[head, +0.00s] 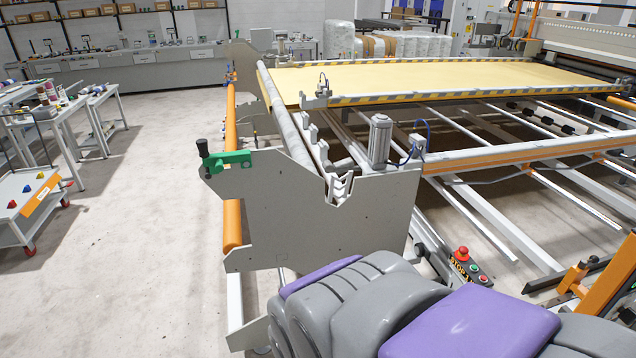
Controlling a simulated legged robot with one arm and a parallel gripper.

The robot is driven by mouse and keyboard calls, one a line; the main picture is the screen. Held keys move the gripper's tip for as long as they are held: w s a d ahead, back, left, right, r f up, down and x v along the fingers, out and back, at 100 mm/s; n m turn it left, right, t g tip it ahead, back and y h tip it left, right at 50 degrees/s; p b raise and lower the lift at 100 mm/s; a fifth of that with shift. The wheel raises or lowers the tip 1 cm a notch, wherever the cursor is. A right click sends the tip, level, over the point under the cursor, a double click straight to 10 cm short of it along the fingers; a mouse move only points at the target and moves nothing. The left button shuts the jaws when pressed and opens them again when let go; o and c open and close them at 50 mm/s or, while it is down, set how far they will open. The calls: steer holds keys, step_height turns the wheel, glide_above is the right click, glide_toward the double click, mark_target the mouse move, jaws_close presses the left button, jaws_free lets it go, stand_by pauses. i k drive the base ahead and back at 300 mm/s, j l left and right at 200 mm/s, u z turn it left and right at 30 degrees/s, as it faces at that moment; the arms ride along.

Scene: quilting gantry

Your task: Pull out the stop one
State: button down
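A red mushroom-shaped stop button (462,254) stands on a dark control box (468,269) at the lower right of the head view. Yellow lettering beside the button reads STOP; the character after it is too small to read surely. A small green button and a small red button sit on the same box, to the right of the lettering. The red button stands up from the box; I cannot tell whether it is pressed in or out. My gripper is not in view, and nothing is seen touching the button.
A grey gantry end plate (320,218) with a green lever (228,160) stands left of the box. The long frame with a yellow bed (420,80) runs behind. Orange brackets (590,275) stand at right. Open floor (130,220) lies left, before white workbenches.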

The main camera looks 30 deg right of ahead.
mark_target(462, 249)
steer(key=z, duration=2.15)
